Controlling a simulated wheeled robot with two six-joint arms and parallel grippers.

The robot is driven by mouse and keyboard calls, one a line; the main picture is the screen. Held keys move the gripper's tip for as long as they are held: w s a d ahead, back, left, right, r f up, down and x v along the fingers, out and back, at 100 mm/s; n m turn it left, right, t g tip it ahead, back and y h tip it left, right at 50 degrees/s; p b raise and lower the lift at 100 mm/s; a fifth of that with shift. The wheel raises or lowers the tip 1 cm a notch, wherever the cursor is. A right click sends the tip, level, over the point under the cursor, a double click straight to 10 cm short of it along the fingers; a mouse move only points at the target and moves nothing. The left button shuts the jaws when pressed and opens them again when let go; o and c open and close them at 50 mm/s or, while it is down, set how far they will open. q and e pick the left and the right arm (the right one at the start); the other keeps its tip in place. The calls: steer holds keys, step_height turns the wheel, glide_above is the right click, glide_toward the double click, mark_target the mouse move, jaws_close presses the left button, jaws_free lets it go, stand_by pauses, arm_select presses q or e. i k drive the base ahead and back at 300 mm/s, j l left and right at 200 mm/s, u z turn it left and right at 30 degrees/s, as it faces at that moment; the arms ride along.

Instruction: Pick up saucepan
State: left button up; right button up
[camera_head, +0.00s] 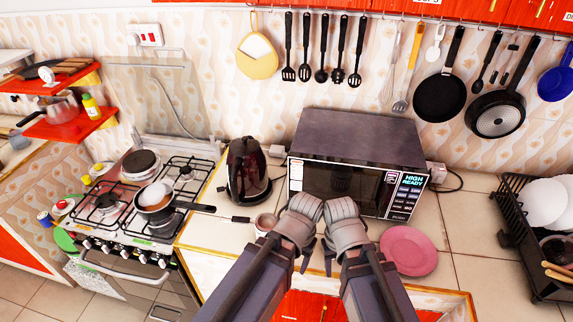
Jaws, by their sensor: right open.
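A small saucepan (155,197) with a light inside and a dark handle pointing right sits on the front of the stove. A small pot-like vessel (265,222) with a dark handle pointing left stands on the counter, beside my left gripper. My left gripper (308,256) and right gripper (330,258) are close together in front of the microwave, pointing down. The right one is open with nothing visible in it. The left one's jaws are too hidden to tell. Both are apart from the stove saucepan, to its right.
The microwave (350,160) stands behind my grippers, with a black kettle (247,170) to its left. A pink plate (408,250) lies on the right. A dish rack (540,255) stands far right. Dark pans (440,97) and utensils hang above. A metal pot (62,107) sits on a red shelf.

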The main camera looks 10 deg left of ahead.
mark_target(161, 211)
steer(key=u, duration=1.4)
